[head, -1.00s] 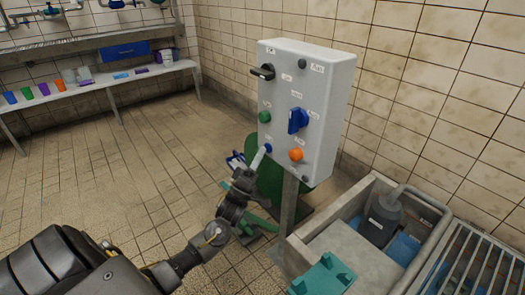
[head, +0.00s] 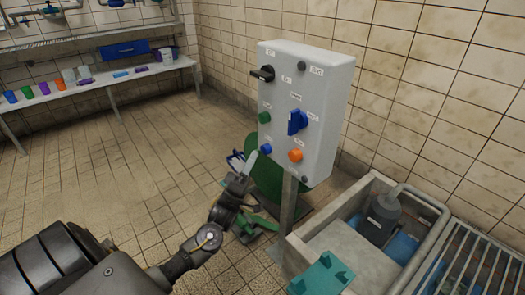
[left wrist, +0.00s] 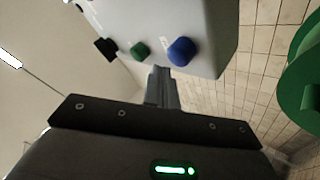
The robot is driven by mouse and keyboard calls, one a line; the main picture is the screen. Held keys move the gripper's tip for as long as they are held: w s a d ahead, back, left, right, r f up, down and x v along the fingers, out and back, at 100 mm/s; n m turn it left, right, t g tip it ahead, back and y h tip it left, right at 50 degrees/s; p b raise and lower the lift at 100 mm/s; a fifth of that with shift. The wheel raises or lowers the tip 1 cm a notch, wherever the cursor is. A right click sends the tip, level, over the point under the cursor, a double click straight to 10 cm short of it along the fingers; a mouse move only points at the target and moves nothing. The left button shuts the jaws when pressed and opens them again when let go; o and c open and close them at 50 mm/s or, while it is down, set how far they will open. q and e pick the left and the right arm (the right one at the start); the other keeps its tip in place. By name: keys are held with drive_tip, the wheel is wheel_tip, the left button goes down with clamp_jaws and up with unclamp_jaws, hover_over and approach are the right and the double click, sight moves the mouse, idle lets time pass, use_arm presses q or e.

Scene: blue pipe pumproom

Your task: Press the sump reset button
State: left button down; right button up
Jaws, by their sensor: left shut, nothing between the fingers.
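A pale grey control box (head: 325,110) stands on a post. Its front carries a black lever switch (head: 263,73), a green button (head: 264,117), a blue rotary knob (head: 297,121), a blue button (head: 265,149) and an orange button (head: 295,155). The labels are too small to read, so I cannot tell which is the sump reset. My left gripper (head: 252,158) is shut and empty, just left of and below the blue button, with a small gap. In the left wrist view the fingers (left wrist: 162,85) point towards the box, with the blue button (left wrist: 181,51) just right of them. My right gripper is out of view.
A green round object (head: 265,180) stands behind the gripper. A concrete basin (head: 335,245) holding a dark pump (head: 382,215) is at lower right, beside a metal grating (head: 470,262). A bench (head: 100,83) with cups is at far left. The tiled floor at left is clear.

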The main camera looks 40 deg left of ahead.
use_arm(q)
drive_tip(key=s+p, duration=0.1)
drive_tip(key=s, duration=0.1)
drive_tip(key=s+a, duration=0.1)
drive_tip(key=s, duration=0.1)
drive_tip(key=shift+s+a+p, duration=0.2)
drive_tip(key=shift+s+p, duration=0.15)
idle(0.7)
